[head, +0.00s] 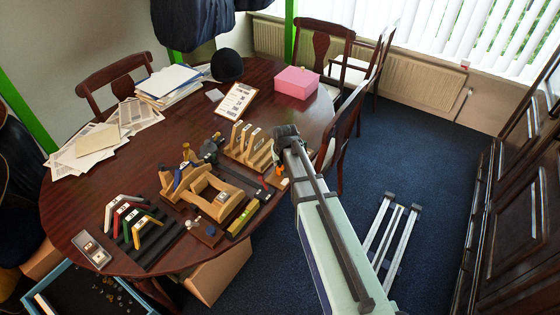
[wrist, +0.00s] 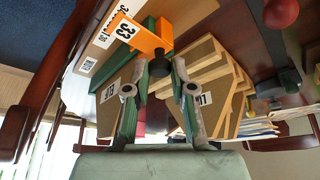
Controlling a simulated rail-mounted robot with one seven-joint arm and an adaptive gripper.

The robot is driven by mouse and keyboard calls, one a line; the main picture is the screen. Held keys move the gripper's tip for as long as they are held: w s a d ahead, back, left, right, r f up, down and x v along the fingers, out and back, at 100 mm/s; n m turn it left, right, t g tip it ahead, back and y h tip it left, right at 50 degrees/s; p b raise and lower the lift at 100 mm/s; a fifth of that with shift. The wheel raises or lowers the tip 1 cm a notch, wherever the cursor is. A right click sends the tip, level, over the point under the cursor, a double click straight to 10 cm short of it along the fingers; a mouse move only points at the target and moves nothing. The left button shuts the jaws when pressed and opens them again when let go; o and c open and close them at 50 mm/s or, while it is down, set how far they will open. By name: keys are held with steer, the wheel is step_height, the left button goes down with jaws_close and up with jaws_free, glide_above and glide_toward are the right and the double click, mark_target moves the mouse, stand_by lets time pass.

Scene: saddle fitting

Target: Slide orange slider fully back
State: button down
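In the wrist view the orange slider (wrist: 152,38) carries a white label reading 33 and sits by a green rail (wrist: 166,28). A small black knob (wrist: 158,67) shows in front of it. My gripper (wrist: 162,68) reaches toward it, its two fingertips on either side of the knob with a narrow gap. I cannot tell whether they touch it. In the head view a bit of orange (head: 279,170) shows just below my gripper (head: 285,131), beside the table's right edge; the rest is hidden by my arm.
Wooden blocks with number labels (wrist: 208,98) stand close to the right finger. On the table (head: 168,85) are a slotted wooden rack (head: 246,150), a wooden fixture (head: 205,190), coloured angled pieces (head: 135,222), a pink box (head: 296,82) and papers. Chairs stand around it.

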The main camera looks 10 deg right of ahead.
steer(key=shift+s+a+f+b, duration=0.1)
steer(key=shift+s+a+b, duration=1.1)
steer(key=shift+s+a, duration=0.7)
steer(key=c, duration=1)
jaws_free()
steer(key=shift+r, duration=0.4)
steer(key=v, duration=1.1)
steer(key=shift+s+r, duration=0.1)
steer(key=shift+r, duration=0.05)
